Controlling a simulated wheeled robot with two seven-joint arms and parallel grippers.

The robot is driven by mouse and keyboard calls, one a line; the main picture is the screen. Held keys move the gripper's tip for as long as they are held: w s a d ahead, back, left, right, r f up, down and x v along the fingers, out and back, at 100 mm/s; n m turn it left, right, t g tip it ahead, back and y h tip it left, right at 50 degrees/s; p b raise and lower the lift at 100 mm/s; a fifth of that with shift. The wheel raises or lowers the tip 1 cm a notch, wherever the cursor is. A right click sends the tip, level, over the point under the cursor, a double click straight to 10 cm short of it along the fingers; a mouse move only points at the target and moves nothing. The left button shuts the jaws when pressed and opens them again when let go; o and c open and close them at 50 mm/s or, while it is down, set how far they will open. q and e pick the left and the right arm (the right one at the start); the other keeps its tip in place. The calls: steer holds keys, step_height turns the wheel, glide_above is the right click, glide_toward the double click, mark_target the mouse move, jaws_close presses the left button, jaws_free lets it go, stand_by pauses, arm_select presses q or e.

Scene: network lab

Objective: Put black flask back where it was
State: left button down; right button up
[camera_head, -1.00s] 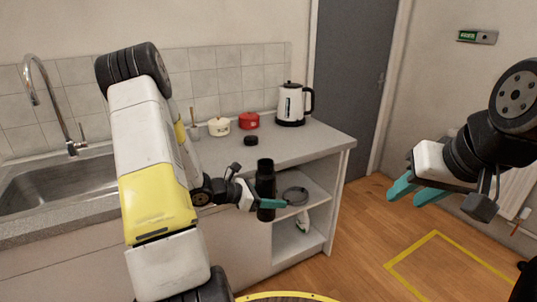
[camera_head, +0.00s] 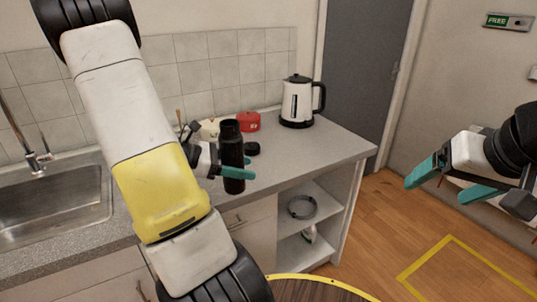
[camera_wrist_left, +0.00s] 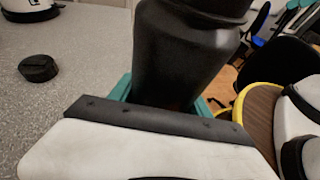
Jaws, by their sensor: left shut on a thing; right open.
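The black flask (camera_head: 232,150) is upright in my left gripper (camera_head: 236,172), whose teal fingers are shut around its lower part. In the head view the flask appears in front of the worktop's front edge; whether it touches the worktop I cannot tell. In the left wrist view the flask (camera_wrist_left: 180,50) fills the top middle, between the teal fingers. My right gripper (camera_head: 455,182) is open and empty at the right, over the floor area.
The grey worktop (camera_head: 320,145) holds a small black lid-like disc (camera_head: 252,149), a red pot (camera_head: 248,121), a cream pot (camera_head: 209,128) and a kettle (camera_head: 297,103). A sink (camera_head: 60,205) is at left. Open shelves (camera_head: 312,200) hold a cable coil (camera_head: 302,207).

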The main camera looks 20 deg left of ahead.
arm_select(q)
steer(key=shift+w+a+f, duration=0.65)
steer(key=shift+w+f, duration=0.15)
steer(key=shift+w, duration=1.7)
steer(key=shift+w+a+f, duration=0.65)
steer(key=shift+w+f, duration=0.2)
steer(key=shift+w, duration=1.6)
steer(key=shift+w+a+f, duration=0.65)
steer(key=shift+w+f, duration=0.15)
steer(key=shift+w, duration=1.7)
steer(key=shift+f, duration=0.15)
steer(key=shift+c, duration=2.4)
jaws_free()
steer(key=shift+r, duration=0.2)
steer(key=v, duration=1.2)
steer(key=shift+s+f, duration=0.1)
